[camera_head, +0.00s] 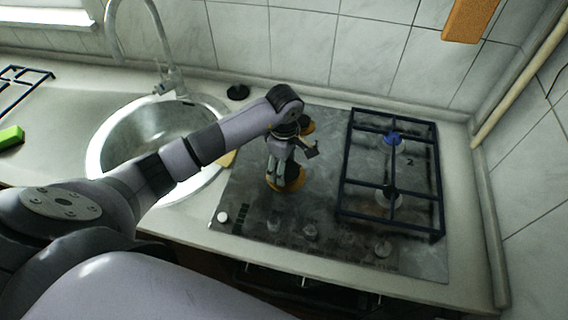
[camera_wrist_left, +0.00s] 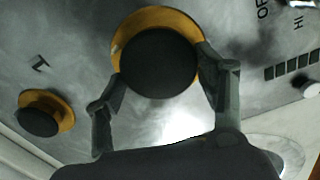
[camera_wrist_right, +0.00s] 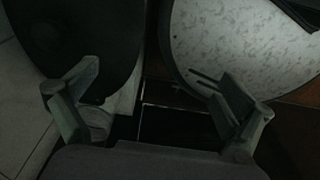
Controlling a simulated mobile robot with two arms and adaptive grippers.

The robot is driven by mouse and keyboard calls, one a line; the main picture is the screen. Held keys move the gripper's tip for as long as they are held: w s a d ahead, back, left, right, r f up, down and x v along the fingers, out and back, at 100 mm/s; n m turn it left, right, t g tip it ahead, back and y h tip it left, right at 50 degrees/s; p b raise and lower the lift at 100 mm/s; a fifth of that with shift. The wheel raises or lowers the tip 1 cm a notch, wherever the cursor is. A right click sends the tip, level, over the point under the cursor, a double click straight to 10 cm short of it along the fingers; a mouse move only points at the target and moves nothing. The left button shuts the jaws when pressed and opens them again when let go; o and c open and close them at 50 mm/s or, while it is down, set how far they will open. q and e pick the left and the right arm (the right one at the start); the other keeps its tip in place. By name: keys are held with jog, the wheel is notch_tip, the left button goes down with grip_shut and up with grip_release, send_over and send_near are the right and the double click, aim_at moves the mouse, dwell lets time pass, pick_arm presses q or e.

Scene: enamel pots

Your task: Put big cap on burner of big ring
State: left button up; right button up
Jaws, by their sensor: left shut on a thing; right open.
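The big cap (camera_wrist_left: 158,62) is a black disc between the fingers of my left gripper (camera_wrist_left: 162,82), which is shut on it. It is over the orange big ring burner (camera_wrist_left: 152,20), set off toward the gripper side in the left wrist view. I cannot tell whether it touches the burner. In the head view my left gripper (camera_head: 281,176) is low over the near left burner, whose orange ring (camera_head: 297,184) shows around it; the cap is mostly hidden there. My right gripper (camera_wrist_right: 156,88) is open and empty in the right wrist view, away from the stove.
A smaller orange burner with a black cap (camera_wrist_left: 39,121) is at the left of the left wrist view. The sink (camera_head: 105,150) lies left; knobs (camera_head: 310,231) line the front.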

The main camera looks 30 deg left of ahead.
pick_arm(q)
jog(key=shift+f, duration=0.1)
jog(key=o, duration=1.3)
jog(key=shift+c, duration=0.2)
jog(key=shift+r, duration=0.25)
notch_tip(320, 180, up, 12)
jog(key=b, duration=0.3)
jog(key=shift+f+b, duration=0.1)
jog(key=shift+b, duration=0.25)
